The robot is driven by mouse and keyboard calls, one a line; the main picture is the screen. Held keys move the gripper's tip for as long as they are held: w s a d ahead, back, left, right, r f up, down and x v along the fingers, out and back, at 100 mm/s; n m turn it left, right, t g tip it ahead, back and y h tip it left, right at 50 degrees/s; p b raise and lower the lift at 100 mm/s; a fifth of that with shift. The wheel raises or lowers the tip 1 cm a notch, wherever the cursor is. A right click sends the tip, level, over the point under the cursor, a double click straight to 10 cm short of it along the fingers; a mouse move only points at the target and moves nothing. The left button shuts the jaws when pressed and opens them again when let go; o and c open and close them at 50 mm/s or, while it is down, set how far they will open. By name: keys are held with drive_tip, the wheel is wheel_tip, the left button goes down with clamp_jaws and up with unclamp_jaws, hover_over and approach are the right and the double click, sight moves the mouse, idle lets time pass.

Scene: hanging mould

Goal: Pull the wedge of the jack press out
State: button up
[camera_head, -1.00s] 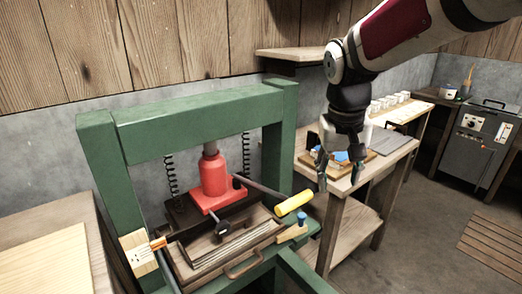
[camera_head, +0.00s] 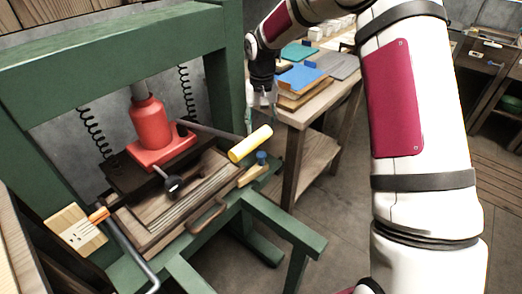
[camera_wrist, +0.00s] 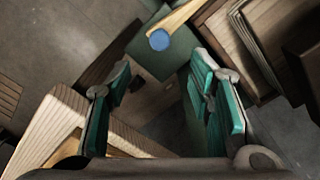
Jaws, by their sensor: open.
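The wedge (camera_head: 249,176) is a pale wooden piece with a blue knob (camera_head: 261,157) on its outer end. It sits at the right side of the green press (camera_head: 226,80), beside the wooden mould. In the wrist view the wedge (camera_wrist: 180,16) and its blue knob (camera_wrist: 159,40) lie ahead of the fingers, at top centre. My gripper (camera_wrist: 163,82) is open and empty, its green-padded fingers spread apart, and it does not touch the knob. The red jack (camera_head: 149,126) stands on the mould.
A yellow-gripped lever (camera_head: 250,144) sticks out from the jack close above the wedge. The mould's handle (camera_head: 208,216) faces front. A side table (camera_head: 312,115) with books (camera_head: 300,78) stands right of the press. Open floor lies at front right.

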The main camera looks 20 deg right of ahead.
sight(262, 153)
wheel_tip(262, 153, down, 11)
drive_tip(key=shift+f+b, duration=0.1)
drive_tip(key=shift+b, duration=0.25)
clamp_jaws()
drive_tip(key=shift+d, duration=0.1)
